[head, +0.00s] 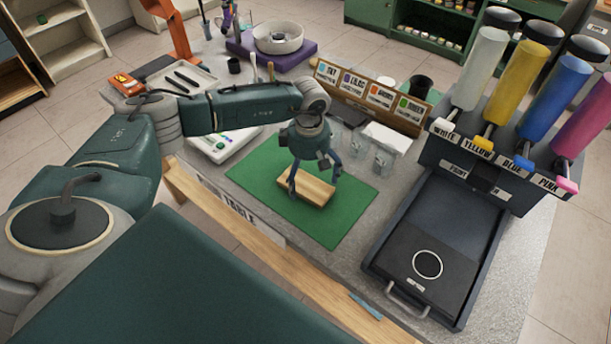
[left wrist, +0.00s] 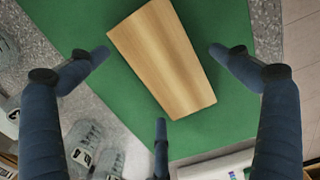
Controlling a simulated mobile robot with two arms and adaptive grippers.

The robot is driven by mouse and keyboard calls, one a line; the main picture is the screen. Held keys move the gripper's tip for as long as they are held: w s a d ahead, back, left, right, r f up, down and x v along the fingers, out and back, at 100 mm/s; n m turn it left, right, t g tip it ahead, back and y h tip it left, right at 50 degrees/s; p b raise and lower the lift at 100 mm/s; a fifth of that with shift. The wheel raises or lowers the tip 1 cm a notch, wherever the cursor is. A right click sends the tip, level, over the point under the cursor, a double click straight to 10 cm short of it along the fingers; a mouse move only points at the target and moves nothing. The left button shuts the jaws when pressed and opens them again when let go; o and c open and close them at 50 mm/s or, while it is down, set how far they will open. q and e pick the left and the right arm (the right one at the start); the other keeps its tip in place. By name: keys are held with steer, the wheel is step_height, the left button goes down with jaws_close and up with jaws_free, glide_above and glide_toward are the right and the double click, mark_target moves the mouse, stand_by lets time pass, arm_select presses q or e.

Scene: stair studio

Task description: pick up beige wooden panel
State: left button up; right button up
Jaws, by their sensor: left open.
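The beige wooden panel (head: 306,188) lies flat on a green mat (head: 337,226) on the work table. It also shows in the left wrist view (left wrist: 162,58), lying at a slant on the mat. My left gripper (head: 313,188) is right above the panel, pointing down. In the left wrist view its fingers (left wrist: 160,70) are open, one on each side of the panel and one below its near end, with no visible grip on it. In the head view the gripper hides part of the panel's far side. My right gripper is not in view.
Clear glass jars (head: 383,160) stand close behind the mat. A labelled wooden board (head: 371,92) stands beyond them. A paint dispenser with coloured cylinders (head: 490,165) stands at the right. A white scale (head: 222,143) is left of the mat. The mat's front part is clear.

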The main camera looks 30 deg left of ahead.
arm_select(q)
steer(key=shift+f, duration=0.1)
steer(key=shift+c, duration=0.5)
steer(key=c, duration=1.2)
